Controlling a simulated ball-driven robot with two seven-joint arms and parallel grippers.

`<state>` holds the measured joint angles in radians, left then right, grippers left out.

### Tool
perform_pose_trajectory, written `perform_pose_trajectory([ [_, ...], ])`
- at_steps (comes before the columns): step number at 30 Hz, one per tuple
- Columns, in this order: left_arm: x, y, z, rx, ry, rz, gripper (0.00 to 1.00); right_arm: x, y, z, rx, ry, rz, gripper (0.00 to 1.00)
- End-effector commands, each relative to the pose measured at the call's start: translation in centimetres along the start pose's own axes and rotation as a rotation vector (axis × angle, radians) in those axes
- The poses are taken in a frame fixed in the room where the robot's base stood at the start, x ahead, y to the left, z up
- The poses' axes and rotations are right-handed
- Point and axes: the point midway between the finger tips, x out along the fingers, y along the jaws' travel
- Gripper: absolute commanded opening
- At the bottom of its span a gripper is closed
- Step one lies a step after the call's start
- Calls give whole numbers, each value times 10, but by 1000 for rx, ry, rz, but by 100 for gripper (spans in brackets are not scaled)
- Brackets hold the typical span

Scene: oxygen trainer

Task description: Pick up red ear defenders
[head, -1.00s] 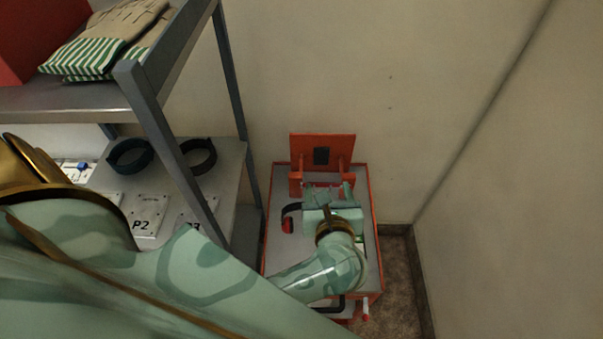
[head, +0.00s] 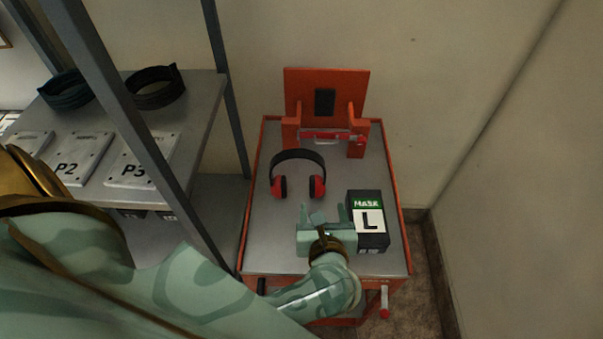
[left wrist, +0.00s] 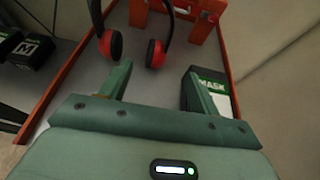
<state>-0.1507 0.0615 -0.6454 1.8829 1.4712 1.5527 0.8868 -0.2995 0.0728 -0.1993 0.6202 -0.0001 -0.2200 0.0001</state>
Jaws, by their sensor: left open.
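The red ear defenders (head: 297,176), with red cups and a black headband, lie on the grey top of the orange cart (head: 262,238). The headband points toward the back. My left gripper (head: 324,212) is open and empty, in front of the ear defenders and slightly right of them. In the left wrist view the ear defenders (left wrist: 156,54) show beyond the open fingers (left wrist: 158,88), apart from them. My right gripper is not in view.
A dark box marked MASK L (head: 368,222) stands just right of my left gripper. An orange stand (head: 325,92) is at the cart's back. A grey shelf (head: 190,121) with plates and dark rings is on the left. Walls close off the back and right.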

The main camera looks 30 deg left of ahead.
Motion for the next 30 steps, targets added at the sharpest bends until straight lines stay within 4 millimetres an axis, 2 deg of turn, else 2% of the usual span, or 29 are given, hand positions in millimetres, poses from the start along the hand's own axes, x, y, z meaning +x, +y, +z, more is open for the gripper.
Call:
perform_pose_trajectory([
  [1, 6, 0, -14, 3, 5, 1, 62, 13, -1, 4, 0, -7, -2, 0],
  [3, 8, 0, -17, 4, 6, 2, 62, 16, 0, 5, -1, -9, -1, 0],
  [8, 30, 0, -15, 6, 1, 2, 62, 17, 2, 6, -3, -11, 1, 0],
  [15, 89, 0, -16, 5, 2, 3, 62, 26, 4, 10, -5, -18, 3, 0],
  [18, 106, 0, -16, 6, 3, 2, 62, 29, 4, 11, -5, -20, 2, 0],
  [25, 126, 0, -16, 5, 4, 2, 62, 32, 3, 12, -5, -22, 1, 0],
  [30, 155, 1, -19, 6, 4, 2, 62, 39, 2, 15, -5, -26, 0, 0],
])
